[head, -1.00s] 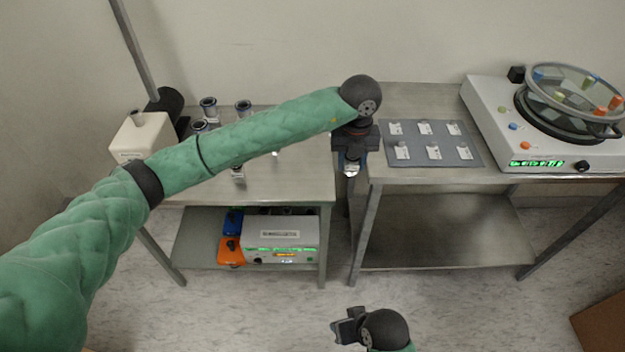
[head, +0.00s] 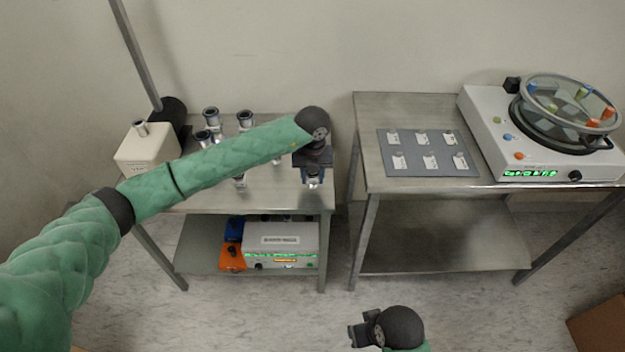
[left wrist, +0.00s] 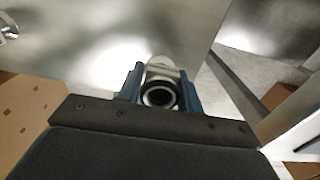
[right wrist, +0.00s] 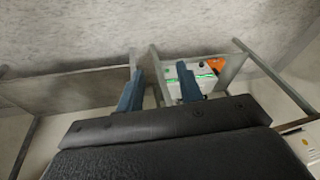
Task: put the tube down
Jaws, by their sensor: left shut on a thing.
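The tube (head: 313,180) is a short metallic piece with a dark round opening. My left gripper (head: 312,172) is shut on it over the right front part of the left table (head: 270,196). In the left wrist view the tube (left wrist: 160,92) sits between the two blue fingers (left wrist: 160,88), its open end facing the camera. I cannot tell whether its base touches the tabletop. My right gripper (head: 358,328) is low in front of the tables; in the right wrist view its blue fingers (right wrist: 160,92) are apart with nothing between them.
Several similar metallic fittings, one of them here (head: 211,115), stand on the left table, partly behind my left arm. A white box (head: 147,148) is at its left. The right table (head: 400,100) holds a grey mat (head: 427,172) and a white machine (head: 485,115). A gap separates the tables.

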